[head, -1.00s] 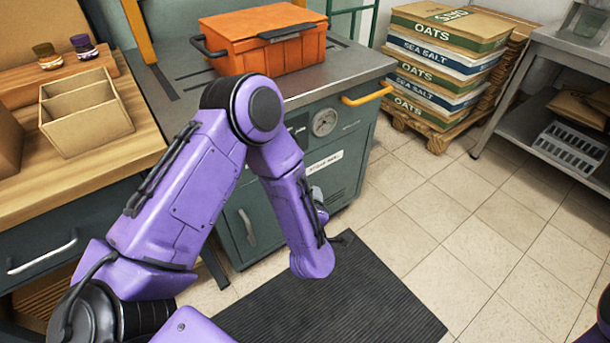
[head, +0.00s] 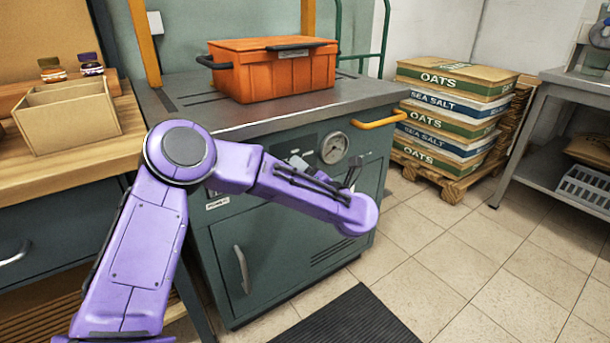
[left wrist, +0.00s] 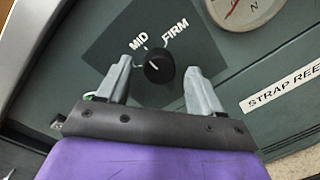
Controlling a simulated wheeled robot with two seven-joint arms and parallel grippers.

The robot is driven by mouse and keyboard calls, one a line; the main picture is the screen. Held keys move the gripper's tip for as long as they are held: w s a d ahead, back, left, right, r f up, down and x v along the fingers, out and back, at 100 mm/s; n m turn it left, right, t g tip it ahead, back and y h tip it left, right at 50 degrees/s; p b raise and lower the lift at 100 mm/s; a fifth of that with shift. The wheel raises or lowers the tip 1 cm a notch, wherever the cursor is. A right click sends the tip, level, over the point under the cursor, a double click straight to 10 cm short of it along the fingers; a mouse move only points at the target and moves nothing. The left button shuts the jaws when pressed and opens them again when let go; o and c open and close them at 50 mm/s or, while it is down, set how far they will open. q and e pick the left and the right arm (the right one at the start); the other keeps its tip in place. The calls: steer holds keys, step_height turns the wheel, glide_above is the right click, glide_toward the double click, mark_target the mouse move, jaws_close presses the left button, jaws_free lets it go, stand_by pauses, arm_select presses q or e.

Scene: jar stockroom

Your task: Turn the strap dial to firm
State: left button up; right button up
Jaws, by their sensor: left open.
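The strap dial (left wrist: 158,68) is a round black knob on a dark panel of the green machine (head: 225,255). In the left wrist view, the words MID and FIRM stand above it, and its small pale mark seems to point up-left, toward MID. A third label at the left is mostly hidden by a finger. My left gripper (left wrist: 159,68) is open, one grey finger on each side of the dial, with visible gaps. In the head view my forearm mostly hides the dial, and only pale finger parts (head: 298,162) show. My right gripper is out of view.
A round gauge (head: 334,148) sits right of the dial. An orange crate (head: 272,75) stands on the machine top, and a yellow handle (head: 380,121) sticks out at its right corner. Stacked sacks (head: 455,110) stand behind right.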

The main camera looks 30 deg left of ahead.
arm_select(q)
steer(key=shift+w+a, duration=0.15)
steer(key=shift+a, duration=0.15)
steer(key=c, duration=1.1)
steer(key=shift+o, duration=0.2)
steer(key=shift+d+m+g+p, duration=0.1)
steer(key=shift+m+g+p, duration=0.4)
steer(key=shift+m+p, duration=6)
steer(key=shift+f+n+p, duration=0.15)
steer(key=shift+n+p, duration=0.45)
steer(key=shift+p, duration=0.15)
steer(key=o, duration=1.1)
steer(key=shift+c, duration=0.2)
